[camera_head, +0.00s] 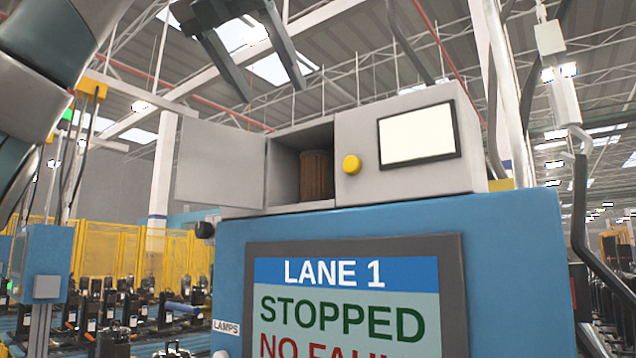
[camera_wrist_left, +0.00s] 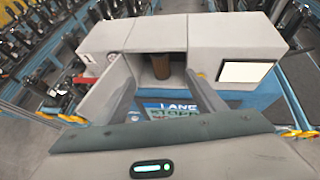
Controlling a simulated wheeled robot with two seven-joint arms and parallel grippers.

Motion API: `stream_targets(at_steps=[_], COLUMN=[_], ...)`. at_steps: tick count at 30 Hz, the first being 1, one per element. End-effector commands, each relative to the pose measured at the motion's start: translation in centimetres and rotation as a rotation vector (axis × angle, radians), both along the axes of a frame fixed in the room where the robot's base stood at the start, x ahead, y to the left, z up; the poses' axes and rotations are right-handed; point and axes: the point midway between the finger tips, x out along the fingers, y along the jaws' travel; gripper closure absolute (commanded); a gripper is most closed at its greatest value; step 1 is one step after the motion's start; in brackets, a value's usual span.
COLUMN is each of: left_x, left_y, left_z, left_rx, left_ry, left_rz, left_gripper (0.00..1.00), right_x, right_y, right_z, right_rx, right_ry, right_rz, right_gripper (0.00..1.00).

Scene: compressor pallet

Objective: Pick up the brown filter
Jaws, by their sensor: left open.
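The brown filter (camera_head: 315,178) stands upright inside the open compartment of a grey box on top of the blue lane cabinet. It also shows in the left wrist view (camera_wrist_left: 162,67), inside the compartment. The compartment's grey door (camera_head: 220,165) is swung open to the left. My left gripper (camera_head: 273,92) is open and empty, above the box in the head view, its fingers apart from the filter. In the left wrist view my two fingers (camera_wrist_left: 160,88) point towards the compartment from either side. My right gripper is not in view.
Right of the opening, the grey box carries a yellow knob (camera_head: 351,164) and a pale screen (camera_head: 418,134). Below, the blue cabinet (camera_head: 510,240) has a display (camera_head: 345,300) reading "LANE 1 STOPPED". A yellow fence (camera_head: 120,255) stands behind. The space above the box is free apart from my gripper.

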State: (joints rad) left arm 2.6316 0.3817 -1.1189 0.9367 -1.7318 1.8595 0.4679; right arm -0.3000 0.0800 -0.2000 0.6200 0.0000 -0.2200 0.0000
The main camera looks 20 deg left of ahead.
Motion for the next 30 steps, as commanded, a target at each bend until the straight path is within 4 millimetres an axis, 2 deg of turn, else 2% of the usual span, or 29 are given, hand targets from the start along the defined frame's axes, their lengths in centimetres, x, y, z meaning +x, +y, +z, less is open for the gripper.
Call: stream_targets(at_steps=[6,11,24,30], left_x=[0.1,1.1,7.5,9.6], left_y=[0.0,-0.1,-1.1,-1.4], left_z=[-0.1,-0.5,-4.0,-5.2], left_rx=[0.000,-0.001,0.000,0.000], left_ry=[0.000,0.001,0.002,0.001], left_rz=[0.000,0.000,0.000,0.000], left_gripper=[0.37,0.37,0.37,0.37], right_x=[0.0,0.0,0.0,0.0], right_y=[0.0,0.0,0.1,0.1], right_z=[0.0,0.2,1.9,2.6], right_rx=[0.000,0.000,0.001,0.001], right_ry=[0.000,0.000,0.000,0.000], right_rz=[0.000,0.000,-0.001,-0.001], right_gripper=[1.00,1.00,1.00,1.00])
